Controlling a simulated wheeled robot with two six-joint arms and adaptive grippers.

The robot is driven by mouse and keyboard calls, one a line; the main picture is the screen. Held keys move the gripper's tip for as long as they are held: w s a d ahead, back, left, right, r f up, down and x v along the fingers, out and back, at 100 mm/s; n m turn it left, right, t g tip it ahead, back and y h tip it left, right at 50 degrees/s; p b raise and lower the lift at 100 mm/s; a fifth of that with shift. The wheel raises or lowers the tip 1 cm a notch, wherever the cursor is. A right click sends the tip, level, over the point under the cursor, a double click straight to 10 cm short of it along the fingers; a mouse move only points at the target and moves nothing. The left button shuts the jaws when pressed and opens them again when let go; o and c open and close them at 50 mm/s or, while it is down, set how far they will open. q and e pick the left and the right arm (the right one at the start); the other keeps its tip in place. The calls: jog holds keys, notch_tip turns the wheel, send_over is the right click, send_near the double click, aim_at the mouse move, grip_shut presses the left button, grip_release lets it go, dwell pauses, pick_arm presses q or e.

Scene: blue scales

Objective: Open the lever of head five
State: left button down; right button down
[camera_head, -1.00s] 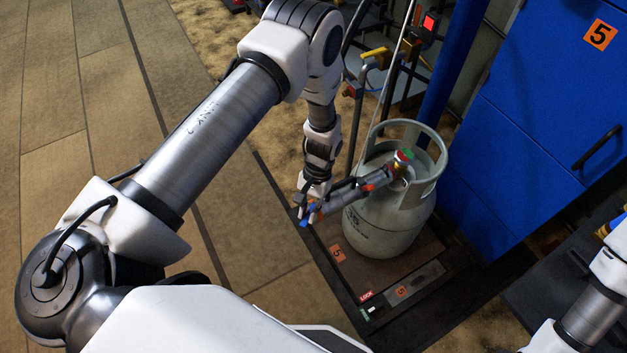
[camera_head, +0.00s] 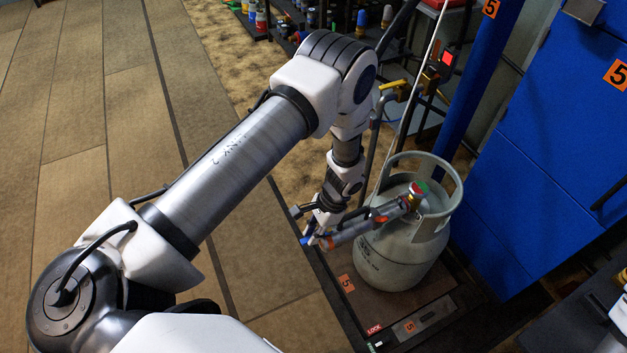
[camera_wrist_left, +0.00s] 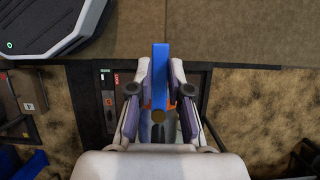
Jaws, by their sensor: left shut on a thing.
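A grey gas cylinder (camera_head: 392,262) stands upright on the scale platform marked 5 (camera_head: 385,305). The filling head (camera_head: 355,228), a grey tube with orange-red parts, sits on the cylinder's valve and points left. Its blue lever (camera_wrist_left: 160,70) shows between my left gripper's fingers in the left wrist view. My left gripper (camera_head: 318,232) is shut on this lever at the outer end of the head, left of the cylinder. In the head view the gripper hides most of the lever. My right arm shows only at the lower right edge; its gripper is out of view.
A blue cabinet (camera_head: 545,150) marked 5 and a blue post (camera_head: 482,85) stand behind the cylinder. A red-lit box (camera_head: 447,58), pipes and a hose rise beside the post. Several small bottles stand at the top. The tiled floor (camera_head: 110,110) on the left is clear.

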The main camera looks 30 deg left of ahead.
aim_at(329, 230)
pick_arm(q)
jog(key=shift+w, duration=0.1)
jog(key=c, duration=1.1)
grip_release()
jog(key=v, duration=1.2)
